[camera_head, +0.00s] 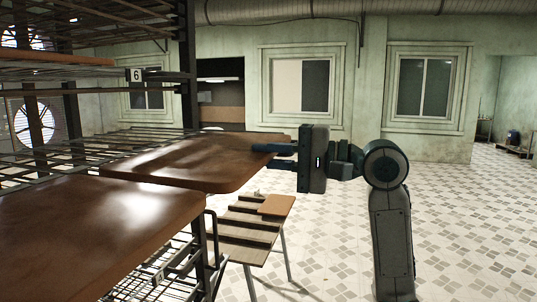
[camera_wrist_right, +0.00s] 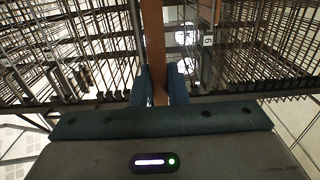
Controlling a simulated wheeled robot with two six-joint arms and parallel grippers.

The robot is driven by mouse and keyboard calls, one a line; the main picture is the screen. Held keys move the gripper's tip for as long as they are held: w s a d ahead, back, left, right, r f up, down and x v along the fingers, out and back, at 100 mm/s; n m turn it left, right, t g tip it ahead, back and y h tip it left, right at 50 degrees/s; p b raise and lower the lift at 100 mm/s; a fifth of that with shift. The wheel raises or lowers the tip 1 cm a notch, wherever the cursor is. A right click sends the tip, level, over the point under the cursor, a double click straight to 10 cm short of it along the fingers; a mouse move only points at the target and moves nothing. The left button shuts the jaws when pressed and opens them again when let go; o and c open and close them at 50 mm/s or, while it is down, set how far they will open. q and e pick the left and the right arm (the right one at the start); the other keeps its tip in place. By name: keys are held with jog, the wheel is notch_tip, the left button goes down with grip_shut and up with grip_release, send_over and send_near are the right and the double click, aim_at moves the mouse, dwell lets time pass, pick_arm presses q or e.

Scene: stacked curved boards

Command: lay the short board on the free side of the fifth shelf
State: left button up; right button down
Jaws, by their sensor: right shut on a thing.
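A brown, glossy short board (camera_head: 195,160) lies flat at shelf height, its left part over or on the wire shelf and its right end out beyond the rack. My right gripper (camera_head: 264,156) comes from the right and is shut on its right edge. In the right wrist view the board (camera_wrist_right: 153,45) shows edge-on between the fingers (camera_wrist_right: 159,88). A larger brown board (camera_head: 95,235) is on the shelf in front, close to the held one. Whether the held board touches the wires cannot be told. My left gripper is not in view.
The wire rack (camera_head: 188,60) stands at left, with a label 6 (camera_head: 136,75) on the level above and another board (camera_head: 50,58) there. A stepped wooden stand (camera_head: 245,225) is below the held board. The tiled floor (camera_head: 460,230) at right is clear.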

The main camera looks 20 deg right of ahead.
jog(key=c, duration=1.5)
grip_release()
jog(key=shift+f, duration=0.2)
jog(key=shift+v, duration=1.75)
jog(key=shift+s+d+f+b, duration=0.15)
jog(key=shift+s+d+b, duration=0.35)
jog(key=shift+d, duration=0.1)
jog(key=shift+s+d, duration=0.3)
jog(key=shift+d, duration=0.2)
jog(key=o, duration=0.6)
jog(key=shift+a, duration=0.1)
jog(key=shift+c, duration=0.2)
